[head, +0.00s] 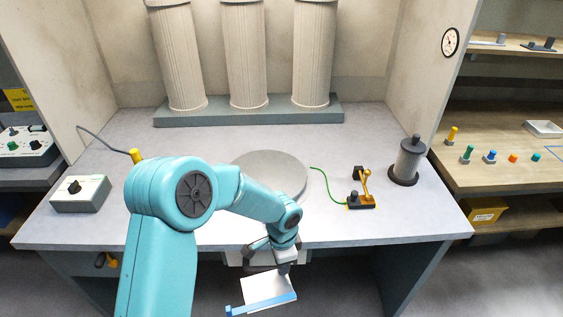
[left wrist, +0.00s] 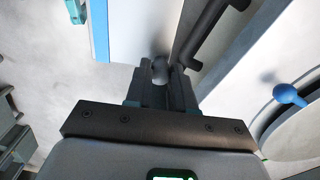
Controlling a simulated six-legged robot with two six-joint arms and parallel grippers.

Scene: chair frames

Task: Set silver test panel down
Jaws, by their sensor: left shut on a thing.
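The silver test panel (head: 262,287) is a pale flat plate with a blue strip (head: 262,303) along its near edge. In the head view it is in front of the bench's front edge, lower than the benchtop. My left gripper (head: 284,266) reaches down over the bench edge and is shut on the panel near its upper right part. In the left wrist view, the panel (left wrist: 135,30) and its blue strip are beyond my left gripper (left wrist: 160,78), with a small grey rounded piece between the fingers. The exact grip is partly hidden. My right gripper is not in view.
The grey bench (head: 120,222) carries a round grey disc (head: 270,168), a control box (head: 80,193), a small orange-and-black fixture (head: 361,198) with a green lead, and a dark-based cylinder (head: 409,162). Columns stand at the back. Benchtop left and right of my arm has bare room.

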